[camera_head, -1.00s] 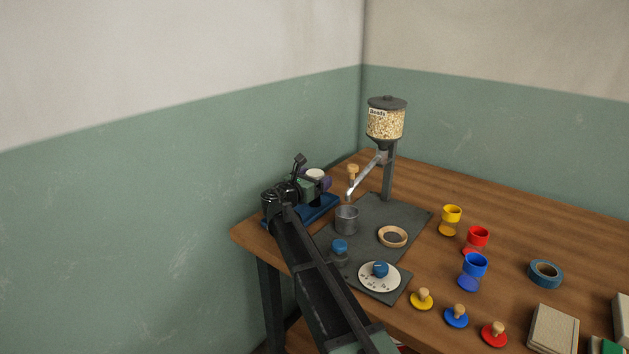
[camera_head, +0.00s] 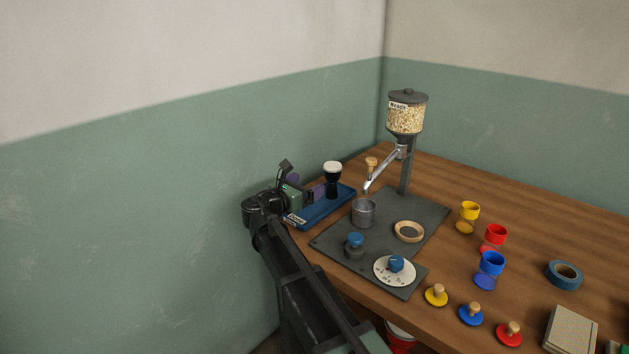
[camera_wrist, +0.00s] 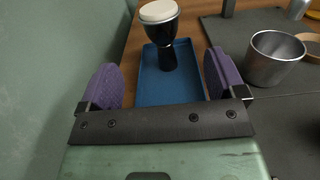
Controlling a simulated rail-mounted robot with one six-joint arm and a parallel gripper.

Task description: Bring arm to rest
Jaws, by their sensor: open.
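My gripper (camera_wrist: 162,85) is open and empty, its two purple pads apart in the wrist view. In the head view my gripper (camera_head: 304,190) is over the near left part of a blue tray (camera_head: 325,211). A black goblet drum with a cream head (camera_head: 332,177) stands upright in the far part of the tray. In the wrist view the drum (camera_wrist: 160,30) is beyond the fingertips, apart from both pads, and the blue tray (camera_wrist: 172,88) shows between them.
A metal cup (camera_head: 363,213) stands on a dark mat (camera_head: 335,238) right of the tray, under the bead dispenser's (camera_head: 405,112) spout. Yellow, red and blue goblets (camera_head: 492,264) and several knobbed discs (camera_head: 471,314) stand on the right. The green wall (camera_head: 150,230) is close on the left.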

